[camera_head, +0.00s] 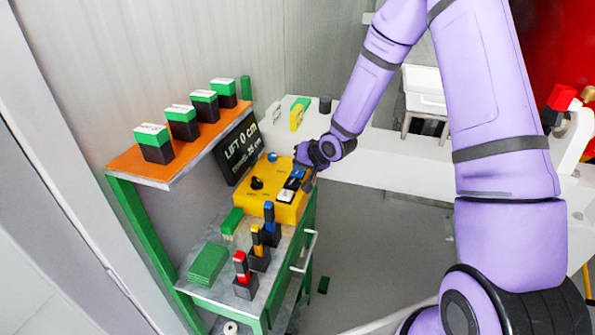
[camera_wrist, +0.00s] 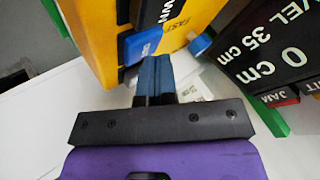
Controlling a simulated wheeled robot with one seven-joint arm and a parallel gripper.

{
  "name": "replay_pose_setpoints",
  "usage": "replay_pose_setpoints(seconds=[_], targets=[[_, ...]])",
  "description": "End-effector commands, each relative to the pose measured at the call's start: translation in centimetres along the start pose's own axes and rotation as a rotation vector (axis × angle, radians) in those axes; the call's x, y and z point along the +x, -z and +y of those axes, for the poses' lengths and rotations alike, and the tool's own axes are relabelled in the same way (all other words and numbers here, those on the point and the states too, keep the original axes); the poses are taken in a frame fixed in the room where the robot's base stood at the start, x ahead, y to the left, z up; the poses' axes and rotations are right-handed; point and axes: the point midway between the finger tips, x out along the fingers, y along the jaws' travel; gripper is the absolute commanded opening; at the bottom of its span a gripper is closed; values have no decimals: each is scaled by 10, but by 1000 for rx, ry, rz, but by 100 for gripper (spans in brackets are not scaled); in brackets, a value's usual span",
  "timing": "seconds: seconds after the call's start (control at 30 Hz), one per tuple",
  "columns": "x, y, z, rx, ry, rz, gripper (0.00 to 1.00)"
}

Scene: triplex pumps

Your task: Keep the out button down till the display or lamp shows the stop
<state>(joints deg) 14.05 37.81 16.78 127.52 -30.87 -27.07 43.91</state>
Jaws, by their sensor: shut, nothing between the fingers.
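The yellow control box (camera_head: 262,204) stands on the green cabinet, with a black knob and a row of buttons. My gripper (camera_head: 303,180) is over the right end of the box. In the wrist view its dark fingers (camera_wrist: 154,62) are shut together with nothing between them, close against the blue button. Whether they press it is unclear. The black display (camera_head: 240,148) reads "LIFT 0 cm" and a second line with 35 cm.
Below the display, the wrist view shows a red tag marked "JAM" (camera_wrist: 278,98) and a dark one beside it. An orange shelf (camera_head: 125,160) holds several green-topped black blocks. Several coloured handles in black holders, one red-topped (camera_head: 241,268), stand in front of the box.

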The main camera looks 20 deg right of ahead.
Motion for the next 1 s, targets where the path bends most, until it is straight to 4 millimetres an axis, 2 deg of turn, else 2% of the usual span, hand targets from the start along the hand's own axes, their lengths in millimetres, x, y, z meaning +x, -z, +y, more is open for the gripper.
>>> replay_pose_setpoints(seconds=[1.0], targets=[[-13, 10, -10, 0, 0, 0, 0]])
